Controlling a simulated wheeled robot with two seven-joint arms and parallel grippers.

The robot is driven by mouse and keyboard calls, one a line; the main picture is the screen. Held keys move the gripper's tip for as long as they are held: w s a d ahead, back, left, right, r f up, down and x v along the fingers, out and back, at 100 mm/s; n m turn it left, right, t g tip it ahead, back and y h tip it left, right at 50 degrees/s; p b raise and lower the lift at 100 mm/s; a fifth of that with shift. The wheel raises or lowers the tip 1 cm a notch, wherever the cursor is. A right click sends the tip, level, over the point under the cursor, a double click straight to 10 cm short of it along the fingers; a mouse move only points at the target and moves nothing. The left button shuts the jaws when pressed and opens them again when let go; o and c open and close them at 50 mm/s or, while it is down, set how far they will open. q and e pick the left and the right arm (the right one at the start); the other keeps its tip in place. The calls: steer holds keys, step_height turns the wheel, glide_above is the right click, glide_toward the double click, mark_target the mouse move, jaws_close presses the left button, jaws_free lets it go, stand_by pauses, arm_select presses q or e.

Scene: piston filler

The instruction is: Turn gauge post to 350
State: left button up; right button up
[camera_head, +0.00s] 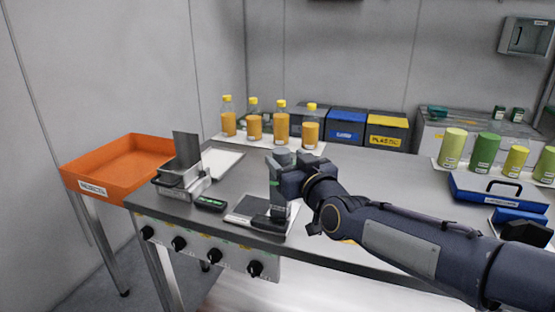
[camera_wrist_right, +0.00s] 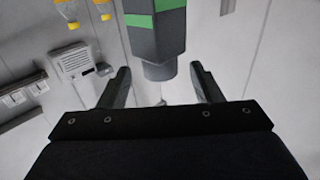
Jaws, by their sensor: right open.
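In the right wrist view a dark grey post with green bands (camera_wrist_right: 155,30) reaches down between the two fingers of my open right gripper (camera_wrist_right: 163,80). Gaps show on both sides of it, so the fingers look apart from it. Any scale reading is too small to read. My left gripper is not in view.
A metal holder (camera_head: 183,180) and a small black-green display (camera_head: 210,203) stand to the left, beside an orange tray (camera_head: 122,160). Several orange bottles (camera_head: 281,127) stand behind. A blue caddy (camera_head: 497,192) is at right. Black knobs (camera_head: 255,268) line the table's front.

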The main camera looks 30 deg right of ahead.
mark_target(278, 151)
steer(key=w, duration=0.5)
steer(key=shift+w+d, duration=0.2)
steer(key=shift+w, duration=0.05)
